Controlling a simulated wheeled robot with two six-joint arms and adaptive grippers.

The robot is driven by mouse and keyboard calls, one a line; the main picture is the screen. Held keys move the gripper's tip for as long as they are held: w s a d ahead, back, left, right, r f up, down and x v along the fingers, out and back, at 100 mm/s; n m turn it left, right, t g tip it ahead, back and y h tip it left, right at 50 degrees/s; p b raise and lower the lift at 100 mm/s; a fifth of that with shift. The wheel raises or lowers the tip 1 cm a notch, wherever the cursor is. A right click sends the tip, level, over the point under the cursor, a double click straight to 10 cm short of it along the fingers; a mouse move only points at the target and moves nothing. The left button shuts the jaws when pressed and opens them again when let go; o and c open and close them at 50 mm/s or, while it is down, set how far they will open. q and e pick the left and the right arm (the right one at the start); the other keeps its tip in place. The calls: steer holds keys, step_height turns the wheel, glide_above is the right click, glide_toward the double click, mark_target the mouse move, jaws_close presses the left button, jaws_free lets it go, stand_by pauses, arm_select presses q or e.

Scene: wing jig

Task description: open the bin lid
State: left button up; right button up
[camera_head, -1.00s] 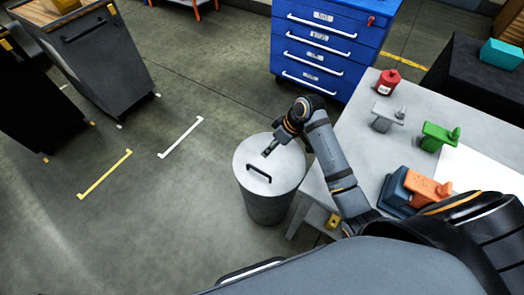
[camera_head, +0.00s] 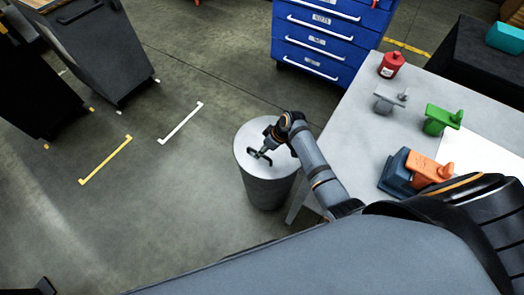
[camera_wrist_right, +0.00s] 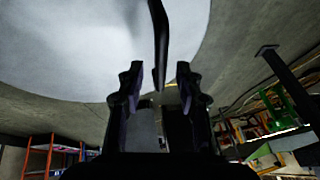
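The grey cylindrical bin (camera_head: 268,188) stands on the floor left of the table, with its round lid (camera_head: 247,140) on top. A black bar handle (camera_head: 254,154) sits on the lid. My right gripper (camera_head: 262,153) is at the handle in the head view. In the right wrist view my right gripper (camera_wrist_right: 158,85) has its two fingers apart, with the dark handle (camera_wrist_right: 160,45) running up from between the fingertips and the pale lid (camera_wrist_right: 80,50) behind it. I cannot tell whether the fingers touch the handle. My left gripper is not in view.
The grey table (camera_head: 350,130) right of the bin holds a red can (camera_head: 390,65), a grey part (camera_head: 388,100), a green part (camera_head: 440,120) and an orange part (camera_head: 430,168) by a blue block (camera_head: 397,172). A blue drawer cabinet (camera_head: 325,45) stands behind. Floor left of the bin is clear.

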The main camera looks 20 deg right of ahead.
steer(key=shift+a+f, duration=0.1)
jaws_close()
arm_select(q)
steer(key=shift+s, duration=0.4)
